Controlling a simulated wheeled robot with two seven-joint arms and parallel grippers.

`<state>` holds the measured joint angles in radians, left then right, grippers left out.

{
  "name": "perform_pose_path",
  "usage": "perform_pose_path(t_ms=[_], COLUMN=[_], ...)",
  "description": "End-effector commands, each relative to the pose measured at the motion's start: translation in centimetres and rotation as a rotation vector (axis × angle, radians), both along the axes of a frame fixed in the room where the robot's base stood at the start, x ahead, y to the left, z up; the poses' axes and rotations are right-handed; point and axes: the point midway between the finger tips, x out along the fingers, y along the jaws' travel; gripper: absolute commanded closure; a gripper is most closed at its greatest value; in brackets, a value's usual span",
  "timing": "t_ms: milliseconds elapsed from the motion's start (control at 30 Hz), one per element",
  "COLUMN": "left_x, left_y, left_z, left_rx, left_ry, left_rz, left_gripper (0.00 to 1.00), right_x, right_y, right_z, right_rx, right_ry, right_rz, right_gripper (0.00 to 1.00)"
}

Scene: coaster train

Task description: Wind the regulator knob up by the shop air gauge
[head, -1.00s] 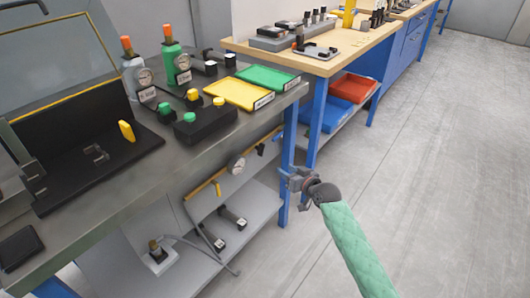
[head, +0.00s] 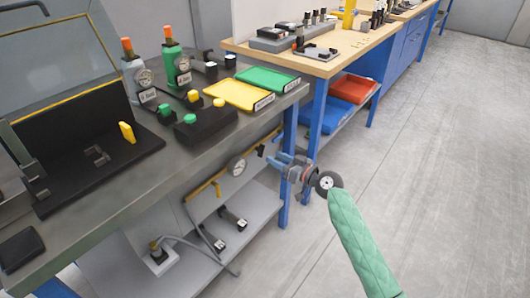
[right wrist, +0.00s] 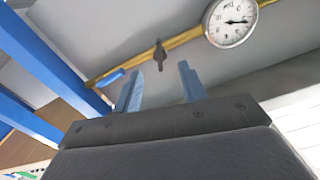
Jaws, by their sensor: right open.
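The shop air gauge (head: 236,167) is a round white dial on a yellow pipe under the grey bench. It shows larger at the upper right of the right wrist view (right wrist: 231,22). A small dark knob-like fitting (head: 261,150) sits on the pipe to the right of the gauge; I take it for the regulator knob. In the right wrist view this fitting (right wrist: 160,55) appears between and beyond my fingertips. My right gripper (head: 276,159) is open, its blue fingers pointing toward the pipe. It also shows in the right wrist view (right wrist: 160,72), empty. My left gripper is out of view.
A blue handle (right wrist: 110,77) lies along the pipe left of the fitting. A blue bench leg (head: 288,190) stands close to my gripper. A lower shelf (head: 250,215) holds fittings and a hose. Open floor (head: 440,170) lies to the right.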

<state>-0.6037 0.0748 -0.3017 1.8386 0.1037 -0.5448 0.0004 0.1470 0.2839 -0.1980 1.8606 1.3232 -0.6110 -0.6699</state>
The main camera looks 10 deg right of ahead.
Motion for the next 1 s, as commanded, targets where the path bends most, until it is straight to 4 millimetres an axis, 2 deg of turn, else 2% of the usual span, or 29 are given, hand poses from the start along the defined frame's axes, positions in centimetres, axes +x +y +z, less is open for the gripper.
perform_pose_path(t_ms=[200, 400, 767, 867, 1000], left_x=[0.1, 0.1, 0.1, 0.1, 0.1], left_y=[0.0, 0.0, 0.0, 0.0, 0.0], left_z=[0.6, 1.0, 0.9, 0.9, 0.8], left_rx=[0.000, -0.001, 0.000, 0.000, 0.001], left_ry=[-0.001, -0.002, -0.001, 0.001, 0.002], left_rz=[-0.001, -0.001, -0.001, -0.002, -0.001], left_gripper=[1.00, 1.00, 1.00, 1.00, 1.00], right_x=[2.3, 3.7, 4.1, 4.1, 4.1], right_y=[2.4, 3.8, 4.1, 4.1, 4.1], right_z=[0.2, 0.1, 0.0, 0.0, 0.0], right_rx=[0.004, 0.001, 0.000, 0.000, 0.000], right_ry=[0.001, 0.001, 0.001, 0.001, 0.001], right_rz=[0.001, 0.000, 0.000, 0.000, 0.000], right_gripper=[0.58, 0.58, 0.58, 0.74, 1.00])
